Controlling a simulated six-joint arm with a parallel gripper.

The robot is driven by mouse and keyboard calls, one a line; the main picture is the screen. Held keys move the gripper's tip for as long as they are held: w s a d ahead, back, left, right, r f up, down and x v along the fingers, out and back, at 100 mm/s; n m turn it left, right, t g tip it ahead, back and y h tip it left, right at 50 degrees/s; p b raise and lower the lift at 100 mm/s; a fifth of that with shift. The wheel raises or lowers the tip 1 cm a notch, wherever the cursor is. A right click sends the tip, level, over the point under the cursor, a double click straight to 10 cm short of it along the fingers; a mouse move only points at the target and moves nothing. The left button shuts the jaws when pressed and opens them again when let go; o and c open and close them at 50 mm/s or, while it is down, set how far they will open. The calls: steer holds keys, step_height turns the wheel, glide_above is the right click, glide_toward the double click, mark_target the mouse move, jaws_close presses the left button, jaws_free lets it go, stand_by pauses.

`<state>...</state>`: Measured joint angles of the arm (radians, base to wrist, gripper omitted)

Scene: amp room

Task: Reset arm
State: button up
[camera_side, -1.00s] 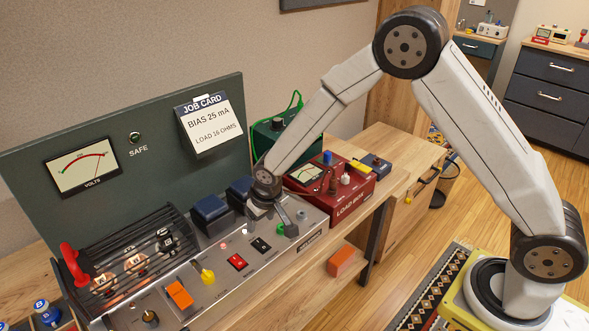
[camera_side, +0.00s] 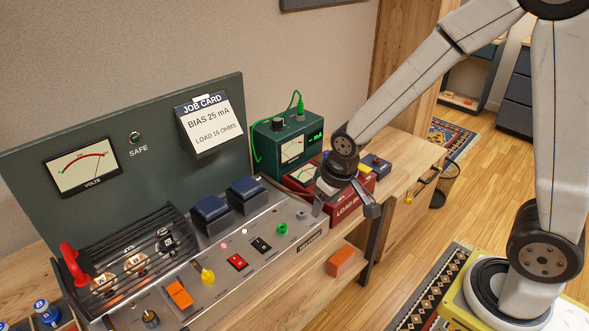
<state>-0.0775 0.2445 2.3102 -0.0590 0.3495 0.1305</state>
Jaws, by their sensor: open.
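My gripper (camera_side: 345,203) is open and empty, its fingers apart, in front of the red load box (camera_side: 347,213) and above the right end of the amp chassis. It hides much of the load box's face and knobs. The grey amp chassis (camera_side: 215,290) lies along the bench, with a yellow knob, an orange switch, red and black switches and a green knob on its top. Whether a finger touches the load box I cannot tell.
A green meter box (camera_side: 288,140) with a green cable stands behind the load box. A small blue box (camera_side: 376,165) sits to its right. Two dark blue transformers (camera_side: 211,211) stand on the chassis. A job card (camera_side: 209,124) hangs on the panel. An orange block (camera_side: 341,261) lies on the lower shelf.

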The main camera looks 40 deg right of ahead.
steer(key=s+d+r, duration=0.1)
steer(key=s+d, duration=0.1)
steer(key=s, duration=0.5)
steer(key=shift+s+d+r, duration=0.2)
steer(key=shift+s, duration=0.2)
